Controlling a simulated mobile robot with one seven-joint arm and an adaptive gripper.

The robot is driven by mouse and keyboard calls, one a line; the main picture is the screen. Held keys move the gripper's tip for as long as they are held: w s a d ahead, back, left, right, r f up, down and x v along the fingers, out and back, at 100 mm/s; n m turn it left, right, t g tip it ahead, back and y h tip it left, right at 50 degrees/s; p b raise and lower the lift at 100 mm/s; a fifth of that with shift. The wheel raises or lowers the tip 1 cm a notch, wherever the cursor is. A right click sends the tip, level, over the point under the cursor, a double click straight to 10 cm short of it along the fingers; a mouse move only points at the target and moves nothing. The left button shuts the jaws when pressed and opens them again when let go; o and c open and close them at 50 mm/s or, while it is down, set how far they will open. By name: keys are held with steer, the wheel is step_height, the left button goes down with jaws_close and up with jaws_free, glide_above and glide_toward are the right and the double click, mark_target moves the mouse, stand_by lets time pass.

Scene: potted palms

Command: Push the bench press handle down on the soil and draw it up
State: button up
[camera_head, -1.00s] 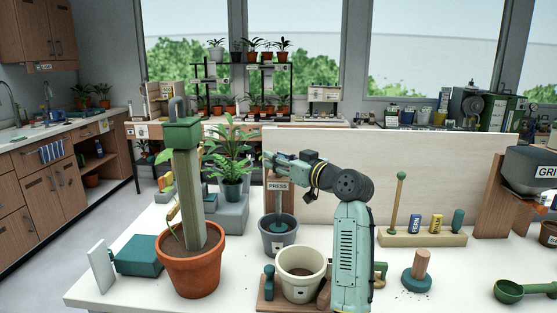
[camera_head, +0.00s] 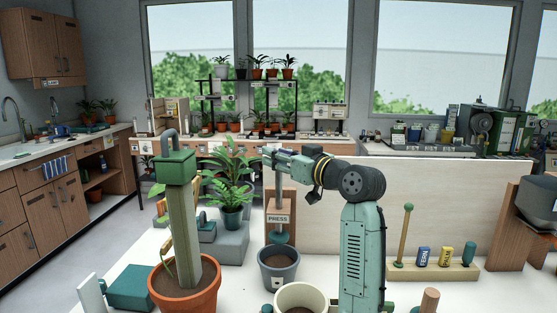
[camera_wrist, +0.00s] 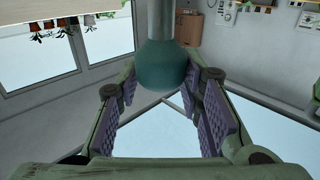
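The bench press (camera_head: 278,218) has a wooden post with a PRESS label. Its teal pressing disc (camera_head: 281,238) hangs just above the soil of the grey pot (camera_head: 279,275). My gripper (camera_head: 270,155) is up at the top of the press. In the wrist view a teal knob (camera_wrist: 163,66) on a grey rod, the press handle, stands between my fingertips. The purple finger pads lie close on both sides of it, and the fingers appear shut on it. The exact pad contact is hard to see.
A terracotta pot (camera_head: 186,298) with a tall post stands at left. A cream pot (camera_head: 299,294) is in front. A potted palm (camera_head: 232,190) is behind left. A pale board (camera_head: 430,195) backs the bench. A wooden rack (camera_head: 437,270) with small containers is at right.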

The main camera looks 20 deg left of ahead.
steer(key=o, duration=0.3)
steer(key=shift+f, duration=0.1)
steer(key=v, duration=1.2)
